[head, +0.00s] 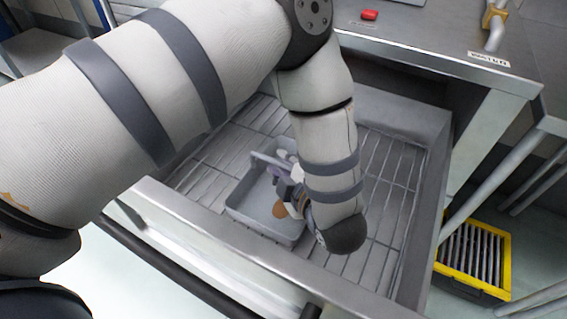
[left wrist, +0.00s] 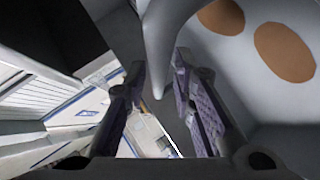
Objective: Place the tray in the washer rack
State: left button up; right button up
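The grey tray (head: 238,207) sits in the wire washer rack (head: 390,190), inside the metal-walled basin, and looks roughly level. A light bar-like handle (head: 268,161) rises at its far side. A brown round item (head: 280,209) shows in the tray; two brown discs (left wrist: 285,52) show in the left wrist view. My left gripper (head: 284,181) reaches down over the tray. In the left wrist view its fingers (left wrist: 160,88) stand apart, with a pale curved part (left wrist: 157,50), likely the handle, near the gap. I cannot tell whether they touch it. My right gripper is not in view.
A metal frame edge (head: 215,235) runs along the near side of the basin. A metal counter (head: 440,45) with a red item (head: 369,15) stands behind. A yellow-edged crate (head: 475,258) is on the floor at right. Bare rack shows right of the tray.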

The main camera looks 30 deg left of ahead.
pick_arm(q)
jog(key=shift+r, duration=0.1)
jog(key=shift+s+d+r, duration=0.1)
jog(key=shift+d+r, duration=0.05)
jog(key=shift+r, duration=0.1)
jog(key=v, duration=0.7)
jog(key=shift+p, duration=0.4)
jog(key=shift+d+f, duration=0.1)
